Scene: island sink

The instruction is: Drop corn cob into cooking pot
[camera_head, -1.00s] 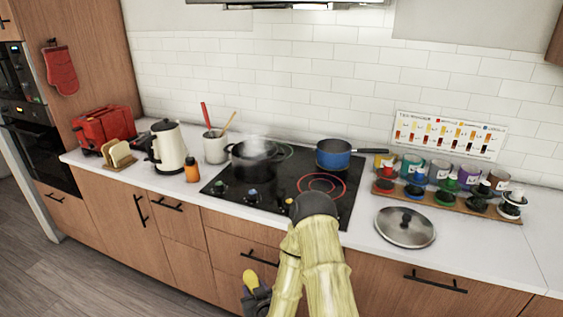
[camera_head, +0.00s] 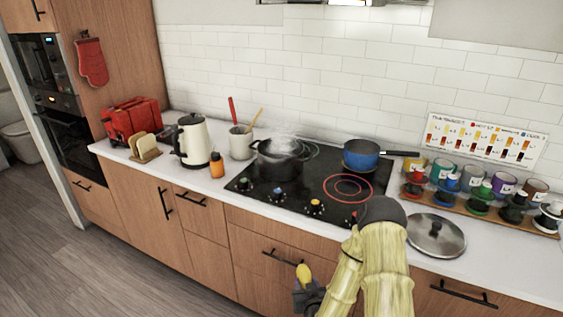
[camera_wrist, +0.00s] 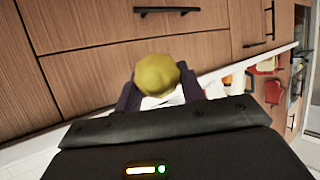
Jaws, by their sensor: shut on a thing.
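My gripper (camera_head: 306,284) is low in front of the cabinet fronts, below the counter edge. It is shut on the yellow corn cob (camera_head: 304,273), whose rounded end sticks up out of the jaws. The wrist view shows the corn cob (camera_wrist: 157,74) between my two dark fingers, with its lower part hidden. The black cooking pot (camera_head: 279,160) stands on the back left of the cooktop, steaming and without a lid. The gripper is in front of it and lower, well apart from it.
A blue saucepan (camera_head: 361,155) sits on the cooktop (camera_head: 320,195) right of the pot. A rack of cups (camera_head: 480,190) is at right.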

